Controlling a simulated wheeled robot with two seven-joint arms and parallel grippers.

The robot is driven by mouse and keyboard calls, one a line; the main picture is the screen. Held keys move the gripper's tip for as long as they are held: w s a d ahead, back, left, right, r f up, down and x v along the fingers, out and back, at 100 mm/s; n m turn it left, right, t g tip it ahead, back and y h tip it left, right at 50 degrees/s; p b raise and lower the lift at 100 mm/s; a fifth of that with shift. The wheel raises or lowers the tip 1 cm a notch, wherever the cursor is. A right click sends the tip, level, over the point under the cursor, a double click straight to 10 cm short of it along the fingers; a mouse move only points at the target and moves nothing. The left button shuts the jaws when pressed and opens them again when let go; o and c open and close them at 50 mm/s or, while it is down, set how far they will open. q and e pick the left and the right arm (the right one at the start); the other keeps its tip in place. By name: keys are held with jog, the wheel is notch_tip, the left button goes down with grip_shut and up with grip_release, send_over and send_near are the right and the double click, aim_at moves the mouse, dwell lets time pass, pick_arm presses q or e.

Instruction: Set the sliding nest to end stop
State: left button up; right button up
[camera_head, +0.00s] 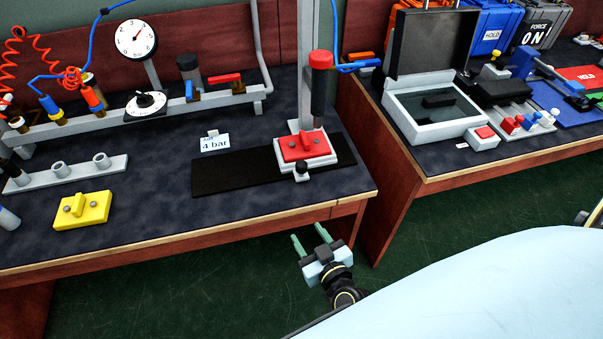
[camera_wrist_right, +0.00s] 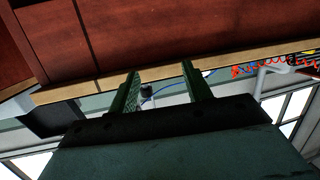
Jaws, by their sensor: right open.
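The sliding nest (camera_head: 309,161) is a pale block with a red piece (camera_head: 304,146) seated on top and a small black knob (camera_head: 302,170) at its front. It sits toward the right end of a black track plate (camera_head: 228,174) on the left bench, under a black and red press cylinder (camera_head: 320,85). I cannot tell which part is the end stop. My right gripper (camera_head: 309,240) is open and empty, in front of the bench edge and apart from the nest. In the right wrist view its two green fingers (camera_wrist_right: 160,92) stand apart with nothing between them. My left gripper is not in view.
The bench's wooden front edge (camera_head: 240,225) lies between my right gripper and the nest. A yellow block (camera_head: 82,210) and a "4 bar" card (camera_head: 215,143) lie to the left. A second bench (camera_head: 440,165) with an open grey box (camera_head: 430,118) stands right, across a gap.

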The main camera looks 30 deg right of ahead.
aim_at(303, 169)
notch_tip(303, 169, up, 9)
jog(key=w+d+m+t+h+b, duration=0.2)
jog(key=d+m+h, duration=0.1)
jog(key=x, duration=0.6)
jog(key=shift+w+a+b, duration=0.1)
jog(key=shift+w+b, duration=0.05)
jog(key=shift+b, duration=0.2)
jog(key=b+x, duration=0.1)
jog(key=x, duration=0.4)
jog(key=shift+w, duration=0.3)
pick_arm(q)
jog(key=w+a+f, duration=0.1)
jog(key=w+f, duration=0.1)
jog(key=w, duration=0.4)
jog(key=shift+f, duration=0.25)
pick_arm(e)
jog(key=shift+w+d, duration=0.3)
jog(key=shift+w, duration=0.3)
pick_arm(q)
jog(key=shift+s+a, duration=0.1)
pick_arm(e)
jog(key=shift+c, duration=0.4)
grip_shut()
